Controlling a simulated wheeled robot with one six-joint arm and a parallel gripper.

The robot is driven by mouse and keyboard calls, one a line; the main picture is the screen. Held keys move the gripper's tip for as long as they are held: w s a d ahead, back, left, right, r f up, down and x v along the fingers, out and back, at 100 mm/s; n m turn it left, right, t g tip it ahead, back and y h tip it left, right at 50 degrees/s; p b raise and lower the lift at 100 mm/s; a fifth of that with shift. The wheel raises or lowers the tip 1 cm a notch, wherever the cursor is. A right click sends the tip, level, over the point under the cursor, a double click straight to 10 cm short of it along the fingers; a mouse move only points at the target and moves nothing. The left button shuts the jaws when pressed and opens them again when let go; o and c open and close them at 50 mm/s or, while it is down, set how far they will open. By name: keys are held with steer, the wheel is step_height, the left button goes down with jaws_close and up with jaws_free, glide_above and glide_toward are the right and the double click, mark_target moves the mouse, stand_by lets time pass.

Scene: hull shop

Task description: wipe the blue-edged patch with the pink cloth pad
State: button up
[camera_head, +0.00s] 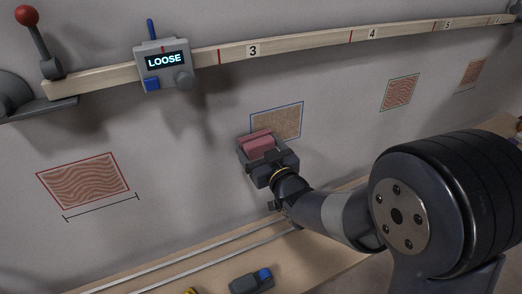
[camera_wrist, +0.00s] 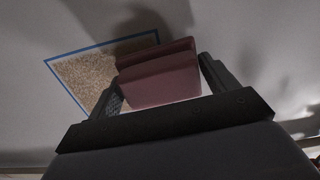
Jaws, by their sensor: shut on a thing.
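The blue-edged patch (camera_head: 287,119) is a speckled brown rectangle on the grey wall, right of the middle in the head view. It also shows at the upper left of the wrist view (camera_wrist: 82,74), its right part covered by the pad and a shadow. My gripper (camera_head: 259,152) is shut on the pink cloth pad (camera_head: 257,144), which sits between both fingers in the wrist view (camera_wrist: 160,80). The pad is at the patch's lower left in the head view and hides that corner. I cannot tell whether the pad touches the wall.
A red-edged patch (camera_head: 84,181) with wavy lines is on the wall at left; smaller ones (camera_head: 400,92) are at right. A numbered wooden rail (camera_head: 300,46) carries a box reading LOOSE (camera_head: 166,66). A bench (camera_head: 180,269) below holds a grey and blue object (camera_head: 251,281).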

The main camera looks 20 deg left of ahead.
steer(key=shift+w+a, duration=0.3)
steer(key=shift+a, duration=0.1)
stand_by(0.3)
